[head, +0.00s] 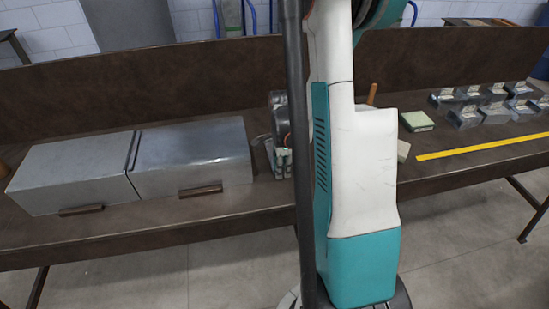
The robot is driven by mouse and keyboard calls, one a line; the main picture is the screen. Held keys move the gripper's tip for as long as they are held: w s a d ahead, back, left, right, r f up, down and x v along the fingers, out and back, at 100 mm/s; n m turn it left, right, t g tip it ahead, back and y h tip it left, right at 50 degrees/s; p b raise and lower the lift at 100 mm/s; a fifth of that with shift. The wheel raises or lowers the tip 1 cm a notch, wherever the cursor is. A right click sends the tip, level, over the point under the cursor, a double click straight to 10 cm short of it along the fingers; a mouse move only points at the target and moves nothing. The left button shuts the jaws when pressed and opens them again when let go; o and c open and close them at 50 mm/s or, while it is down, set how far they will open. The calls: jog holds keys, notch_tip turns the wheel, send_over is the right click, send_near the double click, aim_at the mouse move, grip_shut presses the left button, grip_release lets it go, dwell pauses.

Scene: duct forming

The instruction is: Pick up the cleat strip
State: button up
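Two grey sheet-metal duct boxes stand side by side on the brown bench, a left box (70,172) and a right box (192,155). A thin dark strip (133,152) runs along the seam between them; it may be the cleat strip, but I cannot tell. Short brown bars show low on the fronts of the boxes, a left bar (81,210) and a right bar (200,191). What looks like my gripper (279,163) is low over the bench, right of the right box. A dark pole and my white and teal arm partly hide it, and its finger opening is unclear.
A yellow ruler (485,146) lies on the right of the bench (450,175). Several small metal pieces (497,96) stand behind it. A green-topped block (416,121) sits right of my arm. A raised back panel (200,80) runs behind the bench.

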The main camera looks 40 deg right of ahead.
grip_shut()
jog(key=shift+r, duration=0.1)
